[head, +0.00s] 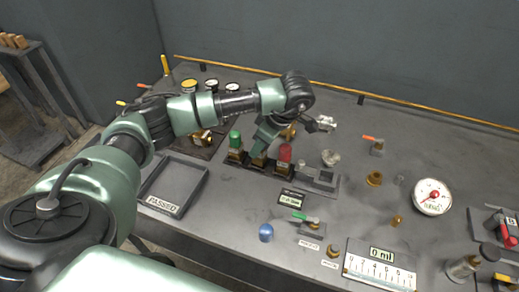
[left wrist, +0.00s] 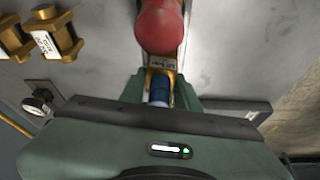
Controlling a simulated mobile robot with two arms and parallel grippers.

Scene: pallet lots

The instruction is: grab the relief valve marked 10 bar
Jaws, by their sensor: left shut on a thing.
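My left gripper (head: 262,146) points down over the middle of a short row of relief valves and is shut on a brass valve with a blue top (left wrist: 158,92). In the left wrist view, green fingers flank that blue top. A small label (left wrist: 162,65) shows on brass beside it, but I cannot read its marking. The red-topped valve (head: 284,153) stands close on the right, and its red dome also shows in the left wrist view (left wrist: 160,25). The green-topped valve (head: 235,140) stands on the left. The held valve is mostly hidden in the head view. My right gripper is out of view.
A shallow tray (head: 151,181) marked PASSED lies left of the row, its floor empty. A loose blue cap (head: 266,233), a green-handled valve (head: 306,218), a scaled plate (head: 380,267) and a dial gauge (head: 432,197) are on the bench. Brass fittings stand behind my gripper.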

